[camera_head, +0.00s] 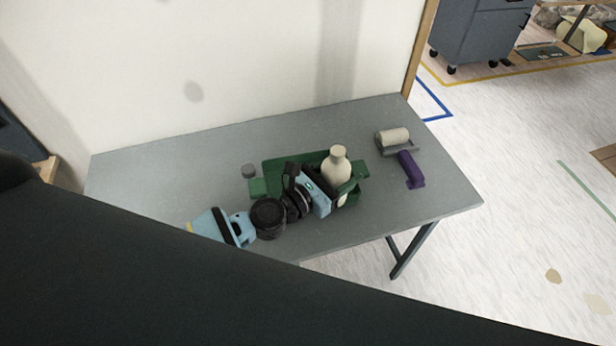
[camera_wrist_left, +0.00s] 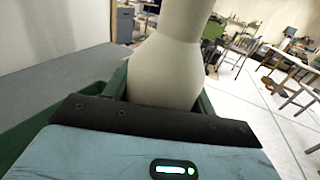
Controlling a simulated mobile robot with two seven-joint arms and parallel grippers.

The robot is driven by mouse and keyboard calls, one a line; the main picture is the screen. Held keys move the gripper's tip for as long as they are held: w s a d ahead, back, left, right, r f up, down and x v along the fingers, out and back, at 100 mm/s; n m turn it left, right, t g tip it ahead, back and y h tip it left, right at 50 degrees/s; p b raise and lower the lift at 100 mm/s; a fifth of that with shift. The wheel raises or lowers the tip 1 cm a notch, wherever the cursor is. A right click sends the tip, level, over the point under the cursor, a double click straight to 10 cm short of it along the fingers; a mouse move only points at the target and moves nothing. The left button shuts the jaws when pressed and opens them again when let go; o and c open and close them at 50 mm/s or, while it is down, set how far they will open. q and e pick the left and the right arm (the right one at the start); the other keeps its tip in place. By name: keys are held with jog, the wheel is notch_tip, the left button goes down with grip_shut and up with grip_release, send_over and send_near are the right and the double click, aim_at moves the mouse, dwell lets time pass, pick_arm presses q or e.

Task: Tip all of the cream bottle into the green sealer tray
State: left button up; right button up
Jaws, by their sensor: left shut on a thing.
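The cream bottle (camera_head: 338,164) stands roughly upright at the right part of the green sealer tray (camera_head: 285,164), its neck up. My left gripper (camera_head: 331,192) is light blue and shut on the bottle's body from the front left. In the left wrist view the bottle (camera_wrist_left: 168,72) rises just beyond the gripper's dark edge, with green tray walls (camera_wrist_left: 30,135) to its sides. The bottle's base is hidden, so I cannot tell whether it touches the tray. The tray's inside is largely covered by my arm and the bottle. My right gripper is not in view.
A paint roller with a cream sleeve (camera_head: 393,137) and purple handle (camera_head: 411,170) lies right of the tray. The grey table (camera_head: 190,160) is clear at left. A pale wall stands behind.

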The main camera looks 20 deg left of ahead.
pick_arm(q)
jog(key=shift+w+d+m+g+h+p, duration=0.45)
jog(key=shift+w+d+m+g+h, duration=0.25)
jog(key=shift+w+d+h, duration=0.3)
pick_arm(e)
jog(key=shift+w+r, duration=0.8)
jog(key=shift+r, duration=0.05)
pick_arm(q)
jog(key=shift+s+d, duration=0.1)
jog(key=shift+s, duration=0.1)
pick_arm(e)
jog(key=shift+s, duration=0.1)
